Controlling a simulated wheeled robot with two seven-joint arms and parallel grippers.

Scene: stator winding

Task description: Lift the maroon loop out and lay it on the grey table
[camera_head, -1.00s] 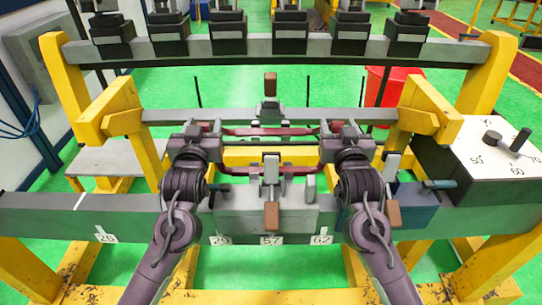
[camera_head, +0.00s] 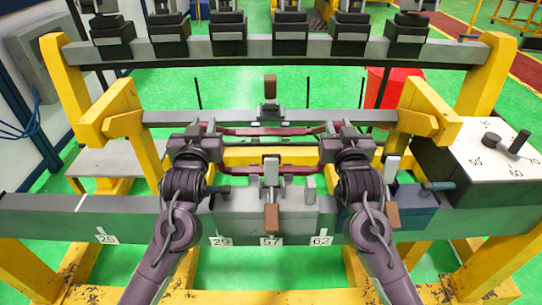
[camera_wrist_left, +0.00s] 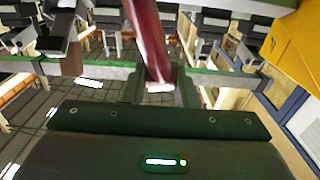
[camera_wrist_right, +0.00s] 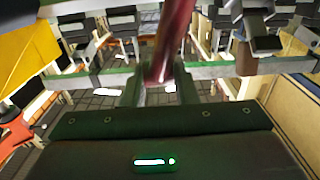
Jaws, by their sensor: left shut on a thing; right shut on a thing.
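The maroon loop (camera_head: 298,169) spans between my two grippers in the head view, with a far bar and a near bar running left to right. My left gripper (camera_head: 205,132) is shut on its left end, and my right gripper (camera_head: 333,132) is shut on its right end. The loop's ends also show between the fingers in the left wrist view (camera_wrist_left: 150,42) and the right wrist view (camera_wrist_right: 170,42). The near bar passes at the near clamp (camera_head: 271,172); whether it touches is unclear. The grey table (camera_head: 115,158) is at the left.
A far clamp (camera_head: 269,90) stands on the rear beam behind the loop. Thin black posts rise beside it. A white dial panel (camera_head: 490,155) is at the right, and a blue block (camera_head: 412,205) sits on the front beam. A red bin (camera_head: 382,85) stands behind.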

